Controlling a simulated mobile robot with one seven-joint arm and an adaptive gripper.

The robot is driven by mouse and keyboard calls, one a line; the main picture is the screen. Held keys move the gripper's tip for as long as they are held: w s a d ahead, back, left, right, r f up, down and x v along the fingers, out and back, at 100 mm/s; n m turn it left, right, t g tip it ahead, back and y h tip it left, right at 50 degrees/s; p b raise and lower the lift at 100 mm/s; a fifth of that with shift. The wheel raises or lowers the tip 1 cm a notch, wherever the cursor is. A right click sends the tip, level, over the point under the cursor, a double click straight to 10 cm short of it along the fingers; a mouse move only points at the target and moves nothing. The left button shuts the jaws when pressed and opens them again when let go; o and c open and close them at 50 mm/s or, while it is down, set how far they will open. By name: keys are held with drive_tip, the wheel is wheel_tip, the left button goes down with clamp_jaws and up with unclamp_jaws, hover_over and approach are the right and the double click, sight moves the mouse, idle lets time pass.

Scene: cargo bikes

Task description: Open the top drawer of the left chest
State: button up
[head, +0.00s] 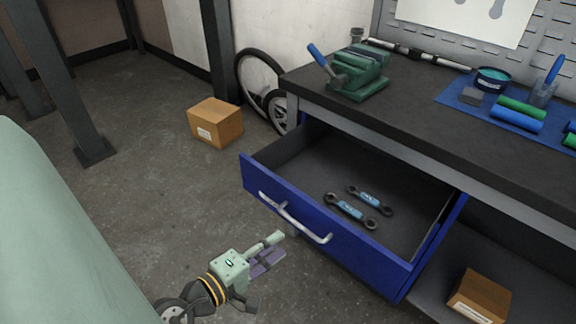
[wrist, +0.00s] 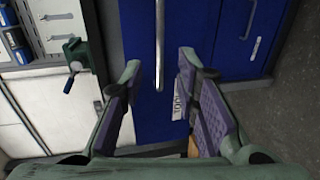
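A blue drawer (head: 330,225) under the dark workbench top stands pulled out, and its inside shows. It has a silver bar handle (head: 292,218) on its front. Two wrenches with blue middles (head: 350,207) lie inside it. My gripper (head: 267,260) is in front of the drawer, below and left of the handle, apart from it. In the wrist view, my gripper (wrist: 160,75) is open, with purple pads spread and nothing held. There the handle (wrist: 160,45) runs upright in the picture, ahead between the fingertips, on the blue front (wrist: 195,30).
A green vise (head: 356,76) stands on the bench corner (head: 420,120). A cardboard box (head: 215,122) sits on the floor, and another box (head: 480,295) is on the low shelf. A bicycle wheel (head: 258,80) leans by the wall.

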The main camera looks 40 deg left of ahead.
drive_tip(key=v, duration=0.3)
drive_tip(key=shift+s+r, duration=0.1)
drive_tip(key=shift+s, duration=0.3)
